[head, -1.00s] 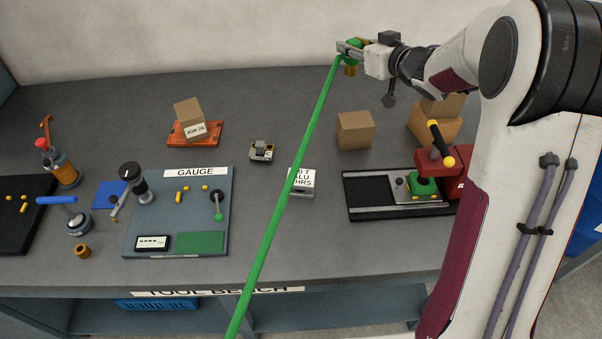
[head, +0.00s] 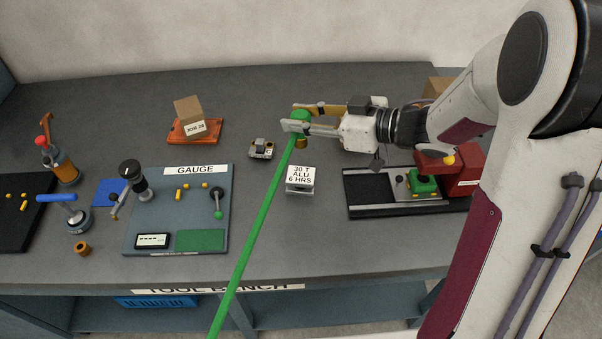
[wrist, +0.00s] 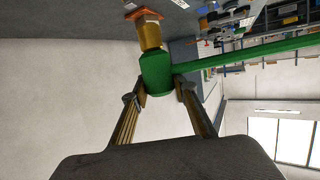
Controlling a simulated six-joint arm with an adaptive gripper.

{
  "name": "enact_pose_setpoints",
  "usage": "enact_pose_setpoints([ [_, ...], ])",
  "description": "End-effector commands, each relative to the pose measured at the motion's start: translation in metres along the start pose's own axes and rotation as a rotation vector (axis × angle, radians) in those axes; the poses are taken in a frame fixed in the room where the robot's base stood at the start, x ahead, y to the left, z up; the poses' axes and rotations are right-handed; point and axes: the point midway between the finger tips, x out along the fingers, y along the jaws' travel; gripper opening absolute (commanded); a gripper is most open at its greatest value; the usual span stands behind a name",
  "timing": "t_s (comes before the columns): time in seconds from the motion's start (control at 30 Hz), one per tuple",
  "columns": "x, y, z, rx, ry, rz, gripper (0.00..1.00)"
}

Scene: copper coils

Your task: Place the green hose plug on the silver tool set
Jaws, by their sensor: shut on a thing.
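My gripper (head: 296,119) is shut on the green hose plug (head: 301,114), high over the back middle of the bench. The plug's brass end (head: 301,142) points down, and a long green hose (head: 258,220) runs from it toward the front of the bench. The wrist view shows the green plug body (wrist: 156,72) between my two fingers (wrist: 160,95). A small silver-grey device (head: 261,149) stands left of and below the plug in the head view. A silver block (head: 299,190) with a "30 T ALU 6 HRS" label stands below it. I cannot tell which is the silver tool set.
The gauge board (head: 150,222) is at left, with a black-knobbed post (head: 137,185). An orange tray (head: 177,136) with a box is at the back. A red vise-like machine (head: 462,168) and black rail base (head: 365,200) are at right. Bench front centre is clear except for the hose.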

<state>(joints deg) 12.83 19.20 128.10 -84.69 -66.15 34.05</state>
Motion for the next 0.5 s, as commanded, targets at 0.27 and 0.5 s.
enact_pose_setpoints([
  [0.27, 0.0001, 0.0006, 0.0000, 0.001, 0.000, 0.004, 0.03],
  [0.5, 0.0028, 0.0009, 0.0085, 0.005, 0.000, 0.004, 0.03],
])
